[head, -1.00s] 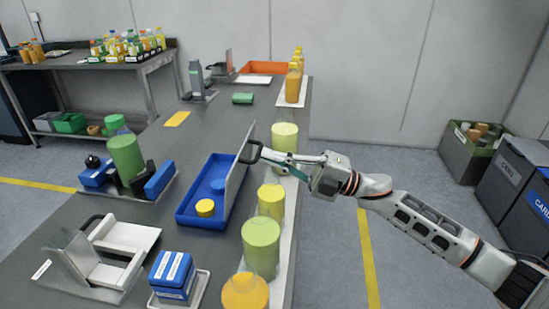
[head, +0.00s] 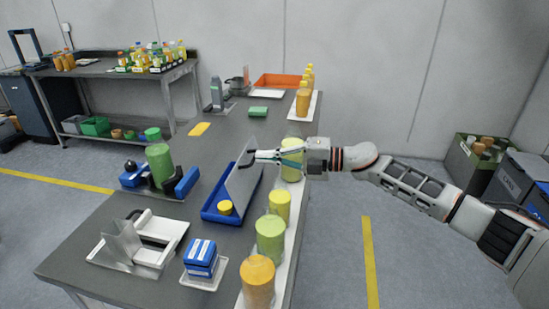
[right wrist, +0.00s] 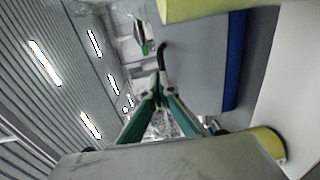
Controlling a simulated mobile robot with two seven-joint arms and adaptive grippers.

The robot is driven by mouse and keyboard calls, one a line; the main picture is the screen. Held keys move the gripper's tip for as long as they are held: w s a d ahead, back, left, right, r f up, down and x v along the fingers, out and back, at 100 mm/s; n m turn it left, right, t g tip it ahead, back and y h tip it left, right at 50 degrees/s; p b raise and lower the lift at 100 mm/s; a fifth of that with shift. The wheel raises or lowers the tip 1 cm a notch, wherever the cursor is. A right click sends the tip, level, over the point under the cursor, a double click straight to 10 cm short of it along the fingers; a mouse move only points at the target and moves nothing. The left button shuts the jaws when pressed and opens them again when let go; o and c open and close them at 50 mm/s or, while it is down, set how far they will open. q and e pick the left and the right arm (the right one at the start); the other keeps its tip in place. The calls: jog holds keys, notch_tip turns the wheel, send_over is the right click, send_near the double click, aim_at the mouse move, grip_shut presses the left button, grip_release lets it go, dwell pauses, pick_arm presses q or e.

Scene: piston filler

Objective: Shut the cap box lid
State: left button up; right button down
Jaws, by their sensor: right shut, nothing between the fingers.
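The cap box (head: 210,216) is a blue tray on the table, with a yellow cap (head: 225,207) inside at its near end. Its grey lid (head: 243,184) is hinged on the right side and tilts part-way over the box. A black handle is at the lid's upper edge; it shows in the right wrist view (right wrist: 163,55). My right gripper (head: 252,156) is shut and empty, with its fingertips at the lid's upper edge beside the handle. Whether they touch is unclear. In the right wrist view the gripper (right wrist: 158,88) is close to the handle. My left gripper is not in view.
A blue-and-green fixture (head: 160,165), a metal stand (head: 135,245) and a stack of blue boxes (head: 201,255) stand left and in front.

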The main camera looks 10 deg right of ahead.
aim_at(246, 153)
jog(key=shift+g+h, duration=0.3)
jog(key=shift+h, duration=0.5)
jog(key=a+p, duration=0.1)
jog(key=w+a+p, duration=0.2)
jog(key=a, duration=0.1)
jog(key=shift+r+p, duration=0.25)
jog(key=shift+p, duration=0.1)
jog(key=shift+w+a+f+p, duration=0.15)
jog(key=shift+a+p, duration=0.15)
jog(key=shift+a, duration=0.15)
